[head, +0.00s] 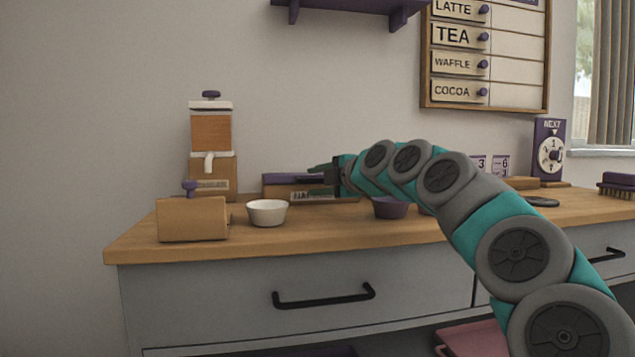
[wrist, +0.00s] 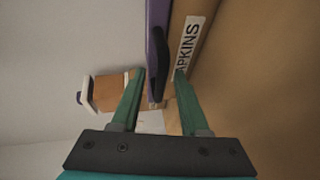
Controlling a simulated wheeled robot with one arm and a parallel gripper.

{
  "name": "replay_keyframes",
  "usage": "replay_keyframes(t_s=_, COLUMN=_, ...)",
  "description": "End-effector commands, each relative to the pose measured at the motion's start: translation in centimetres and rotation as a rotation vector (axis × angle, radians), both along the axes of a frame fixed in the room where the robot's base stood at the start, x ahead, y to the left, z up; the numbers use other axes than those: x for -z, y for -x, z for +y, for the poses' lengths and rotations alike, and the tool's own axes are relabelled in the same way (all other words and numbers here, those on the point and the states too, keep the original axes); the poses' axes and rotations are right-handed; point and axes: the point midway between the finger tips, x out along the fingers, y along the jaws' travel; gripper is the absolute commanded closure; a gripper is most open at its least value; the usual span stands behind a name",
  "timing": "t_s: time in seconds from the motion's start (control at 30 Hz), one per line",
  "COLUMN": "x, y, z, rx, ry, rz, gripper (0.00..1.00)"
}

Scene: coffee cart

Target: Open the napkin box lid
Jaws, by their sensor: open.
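The napkin box (head: 300,197) is a wooden box on the counter against the wall, partly hidden behind my gripper. Its purple lid (head: 282,178) lies flat on top in the head view. In the wrist view the box front with its NAPKINS label (wrist: 188,48) is at upper right, beside the purple lid (wrist: 153,22). A black handle (wrist: 160,62) projects from the lid. My gripper (wrist: 158,76) is open, with its green fingers on either side of the handle in the picture; I cannot tell whether they touch it. It also shows in the head view (head: 318,169).
A white bowl (head: 267,213) and a wooden block-like box (head: 192,220) stand left of the napkin box. A dispenser (head: 211,145) stands behind them. A purple bowl (head: 389,208) sits under my arm. The counter's front strip (head: 330,238) is clear.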

Motion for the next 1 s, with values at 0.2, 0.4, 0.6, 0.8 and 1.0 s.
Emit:
replay_keyframes(t_s=0.2, x=0.03, y=0.0, z=0.0, rx=0.0, ry=0.001, rz=0.001, gripper=0.74)
replay_keyframes(t_s=0.4, x=0.05, y=0.0, z=0.0, rx=0.0, ry=0.001, rz=0.001, gripper=0.97)
replay_keyframes(t_s=0.6, x=0.06, y=0.0, z=0.02, rx=0.0, ry=0.001, rz=0.001, gripper=1.0)
replay_keyframes(t_s=0.8, x=0.06, y=0.0, z=0.01, rx=0.0, ry=0.001, rz=0.001, gripper=1.0)
replay_keyframes(t_s=1.0, x=0.08, y=0.01, z=0.02, rx=0.0, ry=0.001, rz=0.002, gripper=1.0)
